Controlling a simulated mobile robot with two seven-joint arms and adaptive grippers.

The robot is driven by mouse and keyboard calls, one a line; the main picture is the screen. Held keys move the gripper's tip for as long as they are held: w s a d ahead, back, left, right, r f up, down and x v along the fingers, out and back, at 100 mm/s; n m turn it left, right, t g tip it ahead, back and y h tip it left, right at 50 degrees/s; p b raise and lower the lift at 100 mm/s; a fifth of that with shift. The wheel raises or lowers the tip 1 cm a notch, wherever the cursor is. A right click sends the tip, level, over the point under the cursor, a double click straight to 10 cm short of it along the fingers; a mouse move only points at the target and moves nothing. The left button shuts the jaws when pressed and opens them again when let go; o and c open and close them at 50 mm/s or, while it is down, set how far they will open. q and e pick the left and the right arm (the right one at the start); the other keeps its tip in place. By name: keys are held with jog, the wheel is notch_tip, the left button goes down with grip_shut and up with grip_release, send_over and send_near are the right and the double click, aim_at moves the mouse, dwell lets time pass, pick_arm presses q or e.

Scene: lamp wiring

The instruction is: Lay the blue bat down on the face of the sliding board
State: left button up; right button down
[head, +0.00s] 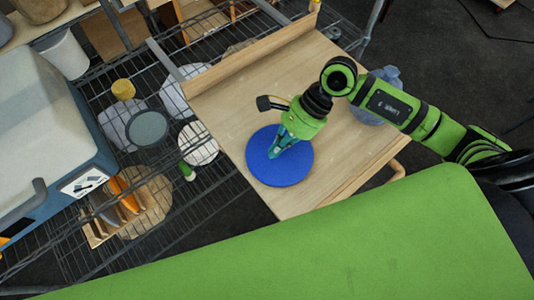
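The blue bat (296,168), a flat round disc, is over the lower left part of the pale wooden sliding board (250,100), with its broad face showing. I cannot tell whether it rests on the board or is slightly above it. My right gripper (275,152) reaches down over the bat from the upper right, its fingertips at the bat's upper middle. The fingers look close together, but their grip is too small to make out. My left gripper is not in view.
A wire rack (190,225) with round plates, a yellow cup (123,89) and a small wooden rack (120,215) lies left of the board. A grey-blue machine (45,130) is at far left. A clear bluish container (380,90) stands behind my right arm.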

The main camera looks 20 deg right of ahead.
aim_at(291, 149)
jog(key=d, duration=0.1)
jog(key=d+f+b, duration=0.1)
jog(key=d, duration=0.2)
jog(key=shift+w+f+b, duration=0.25)
jog(key=shift+f+b, duration=0.05)
jog(key=shift+b, duration=0.1)
jog(key=shift+d+r, duration=0.2)
jog(key=shift+d, duration=0.3)
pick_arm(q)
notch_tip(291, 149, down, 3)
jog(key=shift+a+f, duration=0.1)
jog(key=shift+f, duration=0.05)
pick_arm(e)
jog(key=shift+a+r, duration=0.1)
jog(key=shift+w+r, duration=0.2)
jog(key=shift+r, duration=0.45)
jog(key=shift+w+d+r, duration=0.2)
jog(key=shift+d+r, duration=0.05)
jog(key=shift+d, duration=0.1)
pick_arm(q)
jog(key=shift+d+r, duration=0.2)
pick_arm(e)
jog(key=v, duration=1.1)
jog(key=shift+s+a, duration=0.1)
jog(key=shift+a, duration=0.05)
